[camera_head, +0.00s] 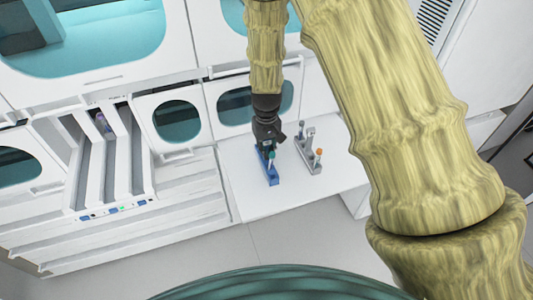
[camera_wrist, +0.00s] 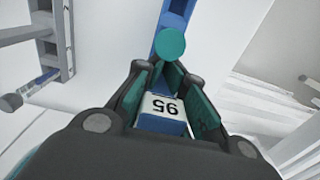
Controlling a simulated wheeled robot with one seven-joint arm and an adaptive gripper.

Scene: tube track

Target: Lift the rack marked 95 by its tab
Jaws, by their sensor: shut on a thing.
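The blue rack (camera_head: 268,172) is long and narrow and stands at the left part of the white shelf. A tube with a teal cap (camera_head: 271,155) is in it, and the cap also shows in the wrist view (camera_wrist: 170,43). My gripper (camera_head: 267,146) is over the rack's far end. In the wrist view my gripper (camera_wrist: 163,95) is shut on the rack's tab (camera_wrist: 162,106), whose white label reads 95, upside down in the picture. I cannot tell whether the rack's bottom touches the shelf.
A grey rack (camera_head: 309,158) with an orange-capped tube (camera_head: 319,152) stands to the right on the white shelf (camera_head: 240,196). At the left, a white track machine (camera_head: 110,165) has long lanes, with a tube (camera_head: 101,122) in one. The shelf's front is clear.

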